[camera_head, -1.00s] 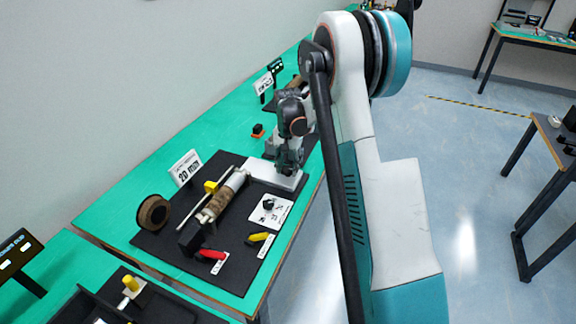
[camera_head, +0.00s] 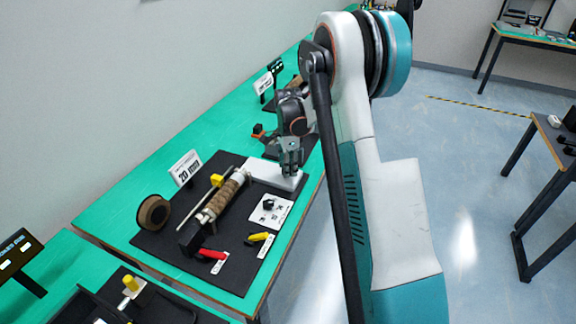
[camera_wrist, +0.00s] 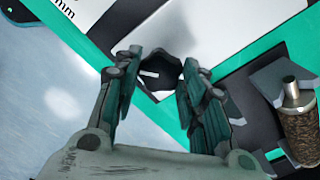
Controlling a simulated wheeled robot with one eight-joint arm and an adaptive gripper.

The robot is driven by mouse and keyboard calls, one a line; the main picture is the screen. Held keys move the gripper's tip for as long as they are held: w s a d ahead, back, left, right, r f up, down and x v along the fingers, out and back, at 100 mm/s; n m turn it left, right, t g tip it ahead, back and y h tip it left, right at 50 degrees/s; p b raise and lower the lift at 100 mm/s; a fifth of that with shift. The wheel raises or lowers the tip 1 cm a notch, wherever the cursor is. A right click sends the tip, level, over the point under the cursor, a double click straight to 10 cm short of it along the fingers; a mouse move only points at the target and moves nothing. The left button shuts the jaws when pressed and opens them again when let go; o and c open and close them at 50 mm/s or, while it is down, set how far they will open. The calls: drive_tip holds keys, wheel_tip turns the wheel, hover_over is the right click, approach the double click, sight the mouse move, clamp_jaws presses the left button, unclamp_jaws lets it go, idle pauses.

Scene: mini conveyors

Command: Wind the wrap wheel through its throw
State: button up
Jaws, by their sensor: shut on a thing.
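My gripper (camera_head: 291,170) is over the white base plate (camera_head: 262,170) at the right end of the roller. In the wrist view its fingers (camera_wrist: 160,88) close around a dark round wheel (camera_wrist: 158,66), which I take as the wrap wheel. The head view hides the wheel behind the gripper. The roller (camera_head: 226,196) lies on the black mat and is brown along most of its length. Its metal end and brown wrap also show at the right of the wrist view (camera_wrist: 304,135). A yellow block (camera_head: 217,181) sits on the thin rod beside the roller.
A brown roll (camera_head: 153,212) stands at the mat's left. A red lever (camera_head: 212,254), a yellow lever (camera_head: 259,237) and a white card with a black knob (camera_head: 268,204) lie in front. A "20 mm" sign (camera_head: 186,168) stands behind. The table's front edge is close to the base plate.

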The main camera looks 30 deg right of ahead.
drive_tip(key=m, duration=1.3)
drive_tip(key=shift+m, duration=0.4)
idle(0.3)
drive_tip(key=o, duration=1.1)
drive_tip(key=shift+c, duration=0.2)
wheel_tip(320, 180, up, 12)
